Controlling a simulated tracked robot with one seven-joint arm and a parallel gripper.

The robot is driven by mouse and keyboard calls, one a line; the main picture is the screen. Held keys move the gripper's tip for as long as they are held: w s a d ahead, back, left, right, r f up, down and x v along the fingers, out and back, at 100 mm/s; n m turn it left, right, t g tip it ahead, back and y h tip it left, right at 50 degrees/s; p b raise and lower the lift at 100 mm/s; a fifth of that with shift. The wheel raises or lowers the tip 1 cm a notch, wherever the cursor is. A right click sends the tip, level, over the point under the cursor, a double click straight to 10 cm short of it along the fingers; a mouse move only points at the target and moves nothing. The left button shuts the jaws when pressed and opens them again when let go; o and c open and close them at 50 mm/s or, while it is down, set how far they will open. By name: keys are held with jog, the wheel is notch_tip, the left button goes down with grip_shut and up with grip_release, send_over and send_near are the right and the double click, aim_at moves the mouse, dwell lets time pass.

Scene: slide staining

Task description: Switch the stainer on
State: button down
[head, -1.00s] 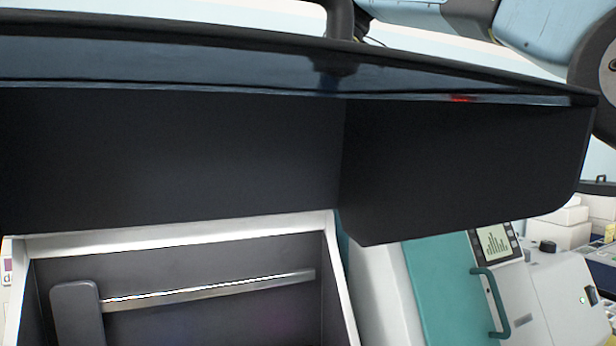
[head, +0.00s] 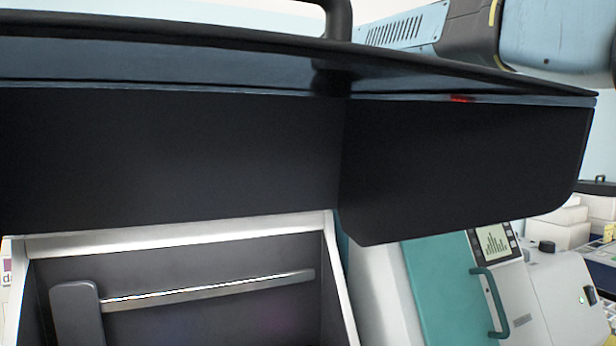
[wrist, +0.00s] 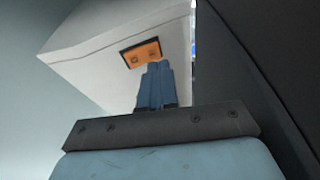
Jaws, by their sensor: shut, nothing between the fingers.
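The machine in front of me, apparently the stainer, shows a white-rimmed opening (head: 180,232) in the head view. Inside it is a dark arm (head: 75,310) with a bright metal rail (head: 210,289). A large dark lid or hood (head: 460,170) hangs over the opening. In the wrist view, a white housing (wrist: 95,60) carries an orange plate (wrist: 141,54) with two small dark marks, too small to identify. My gripper (wrist: 158,65) is shut and empty, its fingertips just below and right of the plate in the picture. I cannot tell whether they touch it. No power switch is clearly recognisable.
A dark panel (wrist: 255,75) lies close on the gripper's right in the wrist view. In the head view, a teal-doored device (head: 450,290) with a handle and a small screen (head: 494,240) stands at right. White boxes (head: 560,225) are behind it.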

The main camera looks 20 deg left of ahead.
jog(key=shift+w+a+f, duration=0.15)
jog(key=shift+w+f, duration=0.05)
jog(key=shift+f, duration=0.7)
jog(key=shift+w+d+f, duration=0.1)
jog(key=shift+w+d, duration=0.05)
jog(key=shift+d, duration=0.1)
jog(key=shift+s+a, duration=0.25)
jog(key=shift+w, duration=0.1)
jog(key=shift+r, duration=0.8)
